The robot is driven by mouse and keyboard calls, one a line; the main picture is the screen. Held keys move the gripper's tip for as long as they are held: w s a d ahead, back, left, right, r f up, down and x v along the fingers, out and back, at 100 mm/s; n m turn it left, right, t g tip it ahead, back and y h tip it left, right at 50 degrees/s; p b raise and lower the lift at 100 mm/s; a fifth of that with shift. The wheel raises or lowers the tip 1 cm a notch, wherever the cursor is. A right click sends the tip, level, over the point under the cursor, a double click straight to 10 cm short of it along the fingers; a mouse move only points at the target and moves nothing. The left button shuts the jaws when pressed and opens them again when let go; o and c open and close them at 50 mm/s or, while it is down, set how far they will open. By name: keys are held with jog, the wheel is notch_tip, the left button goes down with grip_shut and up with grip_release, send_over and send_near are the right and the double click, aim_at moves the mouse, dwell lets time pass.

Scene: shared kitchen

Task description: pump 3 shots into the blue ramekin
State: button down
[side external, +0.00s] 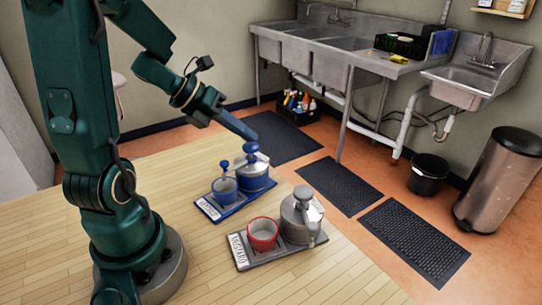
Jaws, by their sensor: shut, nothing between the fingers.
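The blue ramekin (224,190) stands on a blue tray (232,207) on the wooden table. Beside it on the right, on the same tray, is a metal pump pot (254,175) with a blue band and a blue knob (251,148) on top. A small blue rounded part (225,165) shows just above the ramekin. My gripper (251,136) is shut and empty, angled down with its tip right at the pump knob. I cannot tell whether it touches the knob. The ramekin's contents are not clear.
A grey tray (262,262) nearer the front, labelled MUSTARD, holds a red ramekin (262,234) and a grey pump pot (298,219). The table (190,265) is clear in front. Sinks (330,55) and a bin (497,180) stand beyond the table.

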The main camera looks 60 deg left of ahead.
aim_at(245, 147)
jog(key=shift+f, duration=1.2)
dwell(0.9)
jog(key=shift+r, duration=1.7)
jog(key=shift+r, duration=3)
jog(key=shift+f, duration=3.05)
